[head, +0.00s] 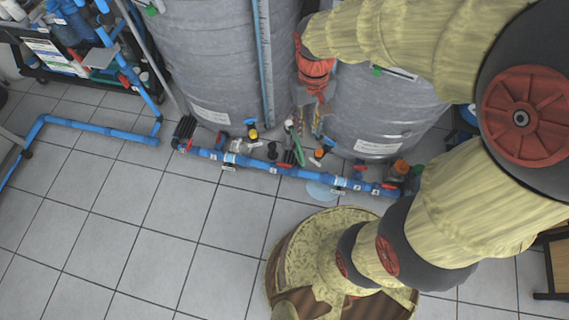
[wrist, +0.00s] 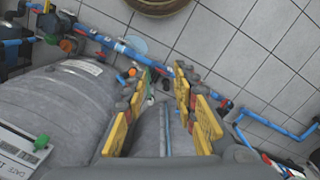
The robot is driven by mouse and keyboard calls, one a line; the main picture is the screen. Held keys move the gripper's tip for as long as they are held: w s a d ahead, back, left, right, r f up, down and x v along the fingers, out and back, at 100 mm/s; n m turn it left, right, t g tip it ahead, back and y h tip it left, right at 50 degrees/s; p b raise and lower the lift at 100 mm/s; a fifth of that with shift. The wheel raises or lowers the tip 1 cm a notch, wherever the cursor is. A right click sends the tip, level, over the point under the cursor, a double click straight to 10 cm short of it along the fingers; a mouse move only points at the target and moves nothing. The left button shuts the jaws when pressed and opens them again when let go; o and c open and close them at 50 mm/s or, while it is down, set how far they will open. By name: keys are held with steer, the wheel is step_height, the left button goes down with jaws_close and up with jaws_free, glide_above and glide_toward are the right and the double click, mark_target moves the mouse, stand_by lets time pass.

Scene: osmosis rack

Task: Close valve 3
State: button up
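A blue pipe (head: 255,163) runs low across the floor in front of two grey tanks, with several red-handled valves along it. The small labels are too blurred to tell which valve is number 3. In the wrist view the pipe (wrist: 133,52) crosses beyond my gripper (wrist: 161,75). Its yellow-padded fingers are spread apart with nothing held between them. In the head view my gripper is mostly hidden behind my orange wrist, between the tanks and above the pipe.
The left tank (head: 205,65) and right tank (head: 375,115) stand close behind the pipe, leaving a narrow gap. A cart with equipment (head: 75,55) is at the upper left. The tiled floor (head: 140,230) in front is clear. A wooden stool (head: 553,265) stands at the right edge.

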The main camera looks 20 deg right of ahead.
steer(key=w+f+g, duration=0.1)
steer(key=w+f, duration=0.3)
steer(key=f, duration=0.3)
steer(key=w+f+g, duration=0.2)
steer(key=w+f, duration=0.3)
steer(key=f, duration=0.2)
steer(key=n+t+p, duration=0.2)
steer(key=n+t, duration=0.1)
steer(key=n, duration=0.8)
glide_above(284, 164)
steer(key=f, duration=5.3)
steer(key=shift+s+d+f, duration=0.15)
steer(key=shift+s+f, duration=0.05)
steer(key=shift+w+n, duration=0.3)
steer(key=shift+n, duration=0.2)
step_height(284, 164, down, 8)
steer(key=b, duration=0.3)
steer(key=shift+r, duration=0.1)
steer(key=c, duration=0.3)
